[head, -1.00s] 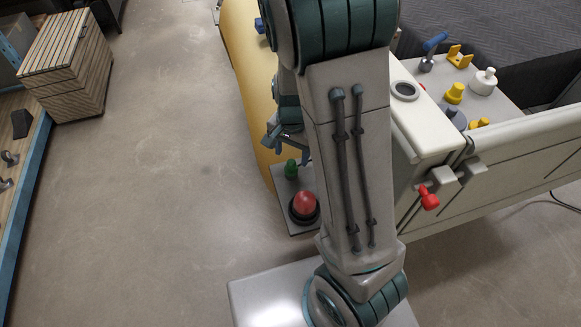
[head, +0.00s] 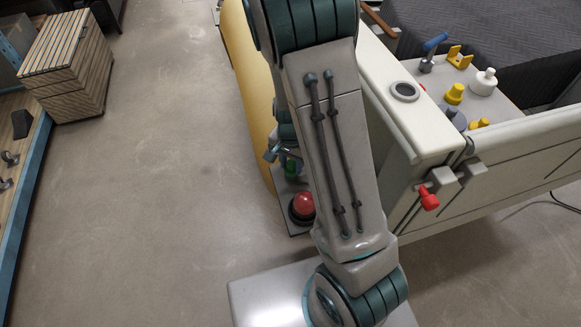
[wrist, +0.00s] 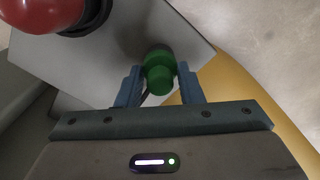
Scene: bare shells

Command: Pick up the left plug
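A green plug (wrist: 159,72) stands on a small grey plate beside a red dome button; it also shows in the head view (head: 291,166), partly hidden by my gripper. My gripper (wrist: 160,84) has its two blue fingers on either side of the green plug in the wrist view, with narrow gaps between fingers and plug. It is open and holds nothing. In the head view my gripper (head: 277,151) is partly hidden behind my arm. A red plug (head: 429,199) sticks out of the pale panel at the right.
The red dome button (head: 303,206) is close to the green plug, also at the upper left of the wrist view (wrist: 45,12). A yellow curved body (head: 247,90) stands beside the plate. Yellow and white knobs (head: 483,82) are on the panel behind.

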